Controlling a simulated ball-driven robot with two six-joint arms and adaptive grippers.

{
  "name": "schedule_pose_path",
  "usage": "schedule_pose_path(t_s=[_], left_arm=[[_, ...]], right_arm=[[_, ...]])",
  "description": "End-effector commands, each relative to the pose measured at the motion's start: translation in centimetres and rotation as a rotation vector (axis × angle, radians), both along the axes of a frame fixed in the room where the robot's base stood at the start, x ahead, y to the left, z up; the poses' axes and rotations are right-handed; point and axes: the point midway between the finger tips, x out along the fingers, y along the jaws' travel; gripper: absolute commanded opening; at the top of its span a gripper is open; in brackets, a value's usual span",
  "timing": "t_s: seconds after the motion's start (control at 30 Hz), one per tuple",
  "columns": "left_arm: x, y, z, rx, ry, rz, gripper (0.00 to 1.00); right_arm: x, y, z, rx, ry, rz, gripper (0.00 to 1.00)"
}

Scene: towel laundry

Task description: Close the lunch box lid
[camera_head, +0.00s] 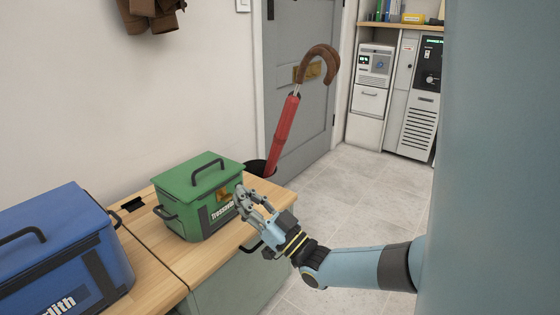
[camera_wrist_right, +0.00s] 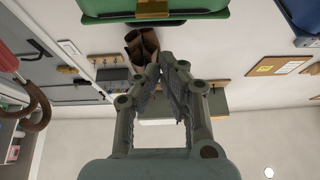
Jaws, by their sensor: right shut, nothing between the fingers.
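The green lunch box (camera_head: 205,220) stands on the wooden cabinet top, with its handled green lid (camera_head: 212,170) lying flat over it. I see no clear gap under the lid in the head view. A gold latch shows on its front side. My right gripper (camera_head: 242,196) is beside the box's front right edge, close to the latch; I cannot tell if it touches. In the right wrist view the fingertips (camera_wrist_right: 168,68) meet with nothing between them, and the box's green edge (camera_wrist_right: 190,14) and gold latch (camera_wrist_right: 152,9) are at the top. My left gripper is out of view.
A blue box (camera_head: 60,250) with a black handle stands left on the wooden top (camera_head: 150,255). A red umbrella (camera_head: 285,128) stands in a dark holder behind the green box. A grey door (camera_head: 330,100) and white machines (camera_head: 372,80) are farther back. The tiled floor at right is clear.

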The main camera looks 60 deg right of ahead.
Motion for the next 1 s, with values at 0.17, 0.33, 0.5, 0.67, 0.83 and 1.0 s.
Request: schedule_pose_path(t_s=[0.17,0.33,0.5,0.67,0.83,1.0], left_arm=[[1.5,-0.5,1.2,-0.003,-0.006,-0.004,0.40],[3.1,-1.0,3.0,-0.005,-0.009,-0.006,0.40],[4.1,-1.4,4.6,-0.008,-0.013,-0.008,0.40],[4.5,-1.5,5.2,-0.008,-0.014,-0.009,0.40],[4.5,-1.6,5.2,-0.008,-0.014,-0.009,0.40],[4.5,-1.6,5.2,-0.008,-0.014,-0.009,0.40]], right_arm=[[-3.9,0.3,-3.5,0.002,0.006,-0.001,0.00],[-6.8,0.6,-5.8,0.001,0.004,-0.001,0.00],[-8.5,0.7,-7.1,0.000,0.000,0.000,0.00],[-9.1,0.8,-7.5,0.001,-0.002,0.000,0.00],[-9.1,0.8,-7.4,0.001,-0.002,0.000,0.00],[-11.6,1.7,-8.7,0.019,0.039,-0.002,0.00]])
